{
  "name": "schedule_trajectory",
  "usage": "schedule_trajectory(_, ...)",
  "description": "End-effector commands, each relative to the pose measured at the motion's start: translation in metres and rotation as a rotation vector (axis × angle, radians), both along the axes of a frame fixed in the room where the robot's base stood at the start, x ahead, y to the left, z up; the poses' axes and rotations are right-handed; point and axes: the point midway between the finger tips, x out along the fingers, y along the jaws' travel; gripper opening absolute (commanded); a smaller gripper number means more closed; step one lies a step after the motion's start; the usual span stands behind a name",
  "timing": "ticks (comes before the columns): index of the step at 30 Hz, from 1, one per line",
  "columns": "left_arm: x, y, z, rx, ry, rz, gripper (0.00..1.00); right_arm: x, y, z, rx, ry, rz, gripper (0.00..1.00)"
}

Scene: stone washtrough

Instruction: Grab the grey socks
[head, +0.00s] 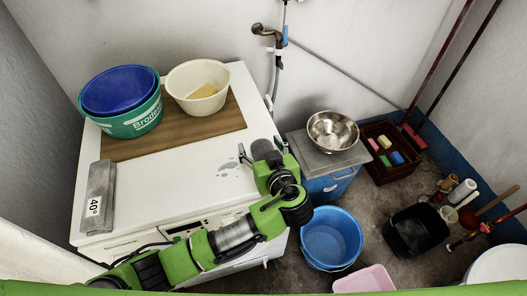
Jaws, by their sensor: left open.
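A dark grey rounded bundle (263,147), which looks like the grey socks, lies at the right edge of the white washing machine top (185,168). My left gripper (260,152) reaches over the machine from the lower left. It is open, with one finger to the left of the bundle and the other to its right. The gripper body hides the near part of the bundle. I cannot tell whether the fingers touch it. My right gripper is out of view.
A grey block labelled 40° (98,195), a brown board (180,132), a green basin with a blue one (132,123) and a cream basin (197,88) are on the machine. A metal bowl (333,131) stands right. A blue bucket (331,238) is on the floor.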

Motion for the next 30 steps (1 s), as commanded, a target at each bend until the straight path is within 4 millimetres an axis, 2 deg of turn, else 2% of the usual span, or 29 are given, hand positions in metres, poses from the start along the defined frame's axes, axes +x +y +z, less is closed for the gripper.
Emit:
schedule_trajectory(2, 0.000, 0.000, 0.000, 0.000, 0.000, 0.000, 0.63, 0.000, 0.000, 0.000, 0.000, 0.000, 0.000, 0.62)
schedule_trajectory(7, -0.001, 0.000, 0.000, 0.000, 0.000, 0.000, 0.21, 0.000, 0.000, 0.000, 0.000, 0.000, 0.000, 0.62)
schedule_trajectory(20, -0.001, 0.000, 0.002, 0.000, 0.001, 0.000, 0.21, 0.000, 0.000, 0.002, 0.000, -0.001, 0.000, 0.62)
schedule_trajectory(26, -0.001, -0.001, 0.018, -0.002, 0.001, 0.001, 0.21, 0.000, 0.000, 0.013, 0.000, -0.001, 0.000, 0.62)
schedule_trajectory(30, -0.003, -0.001, 0.040, -0.002, 0.001, 0.001, 0.21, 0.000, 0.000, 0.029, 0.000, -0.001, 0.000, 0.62)
